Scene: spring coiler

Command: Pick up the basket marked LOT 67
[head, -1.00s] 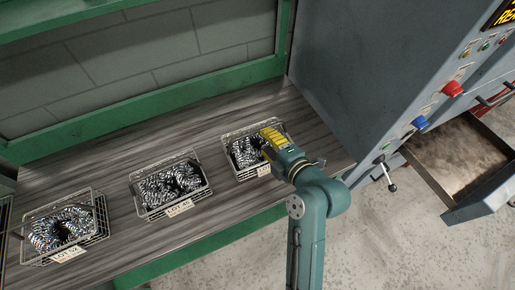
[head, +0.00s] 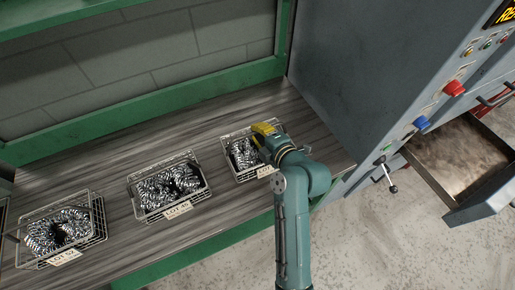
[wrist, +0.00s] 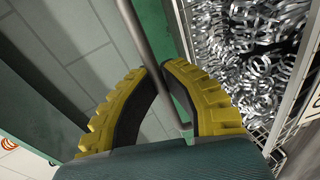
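The rightmost wire basket (head: 237,176) stands on the bench, full of shiny coiled springs. Its label (head: 268,171) is partly covered by my arm, so I can read only "LO". My gripper (head: 264,130) is over this basket. In the wrist view, the yellow fingers of my gripper (wrist: 160,72) have their tips close together with a grey handle bar (wrist: 136,30) between them. They look shut on it. The basket's springs (wrist: 250,50) show at the right, with only a corner of the label at the edge.
The grey machine (head: 375,70) stands right of the bench, with a lever (head: 390,178) and an open drawer (head: 490,200).

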